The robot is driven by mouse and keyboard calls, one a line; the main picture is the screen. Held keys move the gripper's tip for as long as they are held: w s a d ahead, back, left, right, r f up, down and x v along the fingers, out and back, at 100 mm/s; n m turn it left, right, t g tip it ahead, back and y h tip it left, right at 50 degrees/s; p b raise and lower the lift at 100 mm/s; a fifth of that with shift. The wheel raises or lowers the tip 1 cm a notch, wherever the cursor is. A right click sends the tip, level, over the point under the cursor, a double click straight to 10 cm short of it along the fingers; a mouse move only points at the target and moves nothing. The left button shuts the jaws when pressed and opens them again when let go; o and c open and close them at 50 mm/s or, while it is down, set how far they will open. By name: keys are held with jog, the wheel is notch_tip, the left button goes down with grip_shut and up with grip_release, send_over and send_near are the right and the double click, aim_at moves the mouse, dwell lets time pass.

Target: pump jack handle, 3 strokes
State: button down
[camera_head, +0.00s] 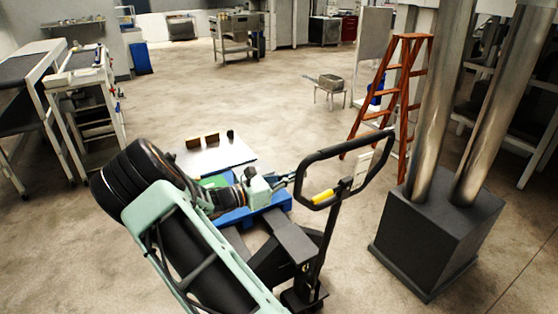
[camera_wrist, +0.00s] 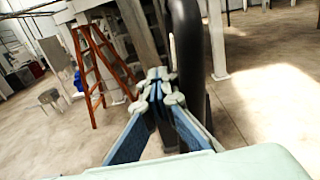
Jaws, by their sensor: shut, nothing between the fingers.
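The pallet jack's black loop handle (camera_head: 345,147) stands upright but leaning in the head view, with a yellow lever (camera_head: 322,196) inside the loop. Its shaft (camera_head: 326,235) runs down to the jack's base. My gripper (camera_head: 291,178) is at the left side of the loop, fingers pointing at it. In the wrist view my gripper (camera_wrist: 158,82) is shut with its fingertips together and nothing between them. A black handle tube (camera_wrist: 187,55) passes just right of the fingertips; whether they touch it I cannot tell.
A blue pallet (camera_head: 268,204) with a pale sheet (camera_head: 215,155) lies behind the jack. An orange ladder (camera_head: 404,85) and a dark pedestal (camera_head: 435,235) with metal columns stand to the right. White-framed tables (camera_head: 85,78) stand at left. Floor beyond is mostly clear.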

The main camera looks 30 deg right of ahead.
jog(key=shift+s, duration=0.4)
jog(key=s, duration=0.3)
jog(key=s+p, duration=0.1)
jog(key=s, duration=0.1)
jog(key=shift+s+d+f, duration=0.1)
jog(key=shift+s+f, duration=0.25)
jog(key=s, duration=0.2)
jog(key=s+f, duration=0.1)
jog(key=s, duration=0.2)
jog(key=shift+s, duration=0.35)
jog(key=shift+s+f, duration=0.1)
jog(key=s, duration=0.1)
jog(key=s+f, duration=0.1)
jog(key=s, duration=0.3)
jog(key=shift+s+d+f, duration=0.15)
jog(key=shift+s+f, duration=0.1)
